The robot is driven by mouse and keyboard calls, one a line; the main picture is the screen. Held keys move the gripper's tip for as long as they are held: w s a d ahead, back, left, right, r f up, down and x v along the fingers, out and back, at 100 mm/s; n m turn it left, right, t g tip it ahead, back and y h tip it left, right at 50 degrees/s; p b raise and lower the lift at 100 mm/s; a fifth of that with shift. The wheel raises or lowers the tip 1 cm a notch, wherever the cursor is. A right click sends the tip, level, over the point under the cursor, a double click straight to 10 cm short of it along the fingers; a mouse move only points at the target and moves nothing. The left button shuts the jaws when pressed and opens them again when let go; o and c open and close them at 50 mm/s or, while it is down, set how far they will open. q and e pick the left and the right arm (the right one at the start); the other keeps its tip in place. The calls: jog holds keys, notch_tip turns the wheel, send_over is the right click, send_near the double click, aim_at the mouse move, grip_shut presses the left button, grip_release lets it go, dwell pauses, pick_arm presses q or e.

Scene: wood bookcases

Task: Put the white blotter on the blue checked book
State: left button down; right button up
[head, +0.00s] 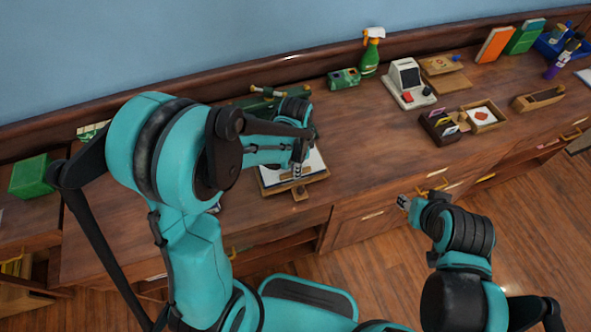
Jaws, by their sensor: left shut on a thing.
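My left gripper (298,171) reaches down over the wood counter, in front of a flat white surface (272,175) set in a brown wooden frame (318,179). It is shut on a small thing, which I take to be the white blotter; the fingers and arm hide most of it. A small wooden piece (300,194) shows just below the fingers. I cannot make out a blue checked book; my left arm covers much of the counter at left. My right gripper (404,202) hangs beyond the counter's front edge, apart from everything; its jaws are too small to read.
Behind stand a green patterned box (344,79), a spray bottle (370,58) and a white till-like machine (407,82). A dark card holder (439,127) and a wooden tray (484,117) stand right. A green box (30,176) is far left. The counter's middle is clear.

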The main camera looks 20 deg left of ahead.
pick_arm(q)
jog(key=c, duration=2)
grip_release()
jog(key=shift+f, duration=0.15)
jog(key=o, duration=0.4)
jog(key=shift+r, duration=0.2)
